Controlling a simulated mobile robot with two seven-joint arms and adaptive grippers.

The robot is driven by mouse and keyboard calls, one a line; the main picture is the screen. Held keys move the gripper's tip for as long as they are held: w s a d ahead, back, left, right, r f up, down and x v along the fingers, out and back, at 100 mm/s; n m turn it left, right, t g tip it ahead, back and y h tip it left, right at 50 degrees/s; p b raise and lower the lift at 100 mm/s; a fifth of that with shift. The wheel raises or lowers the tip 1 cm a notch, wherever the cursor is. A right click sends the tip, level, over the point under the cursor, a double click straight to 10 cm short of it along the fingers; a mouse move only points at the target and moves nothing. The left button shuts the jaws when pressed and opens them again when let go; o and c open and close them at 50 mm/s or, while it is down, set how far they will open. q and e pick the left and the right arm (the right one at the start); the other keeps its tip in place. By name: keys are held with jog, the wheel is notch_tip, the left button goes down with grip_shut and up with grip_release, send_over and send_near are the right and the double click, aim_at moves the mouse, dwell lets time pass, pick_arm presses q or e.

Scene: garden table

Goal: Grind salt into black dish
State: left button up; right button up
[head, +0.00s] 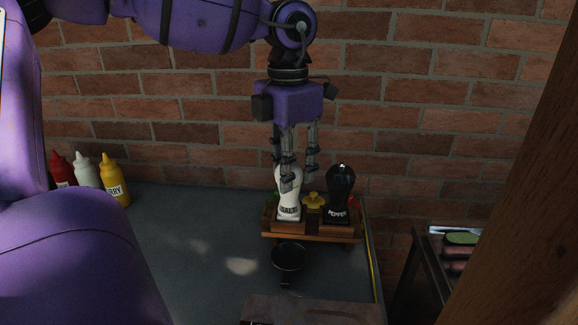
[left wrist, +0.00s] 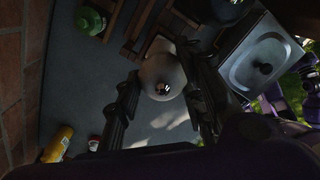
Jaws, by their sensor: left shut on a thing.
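The white salt grinder (head: 289,199), labelled SALT, stands upright in the left place of a small wooden rack (head: 313,238). My left gripper (head: 294,178) comes down from above and is shut on the upper part of the salt grinder. In the left wrist view the grinder's round top (left wrist: 162,76) shows between the two fingers (left wrist: 160,100). The small black dish (head: 288,256) sits on the table just in front of the rack, below the salt grinder in the picture. My right gripper does not show.
A black pepper grinder (head: 340,190) stands right of the salt, with a small yellow item (head: 313,202) between them. Red (head: 62,169), white (head: 85,171) and yellow (head: 113,181) squeeze bottles stand at the back left. The table's middle (head: 190,240) is clear. A brick wall (head: 420,110) rises behind.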

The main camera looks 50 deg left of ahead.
pick_arm(q)
jog(key=n, duration=0.5)
jog(key=shift+s+n, duration=0.15)
jog(key=shift+n, duration=0.15)
jog(key=n, duration=0.5)
jog(key=shift+b, duration=0.4)
jog(key=shift+s+n, duration=0.1)
jog(key=shift+n, duration=0.3)
dwell(0.5)
jog(key=o, duration=1.1)
jog(key=shift+r, duration=0.1)
notch_tip(320, 180, up, 12)
jog(key=shift+d+f, duration=0.1)
jog(key=shift+f, duration=0.1)
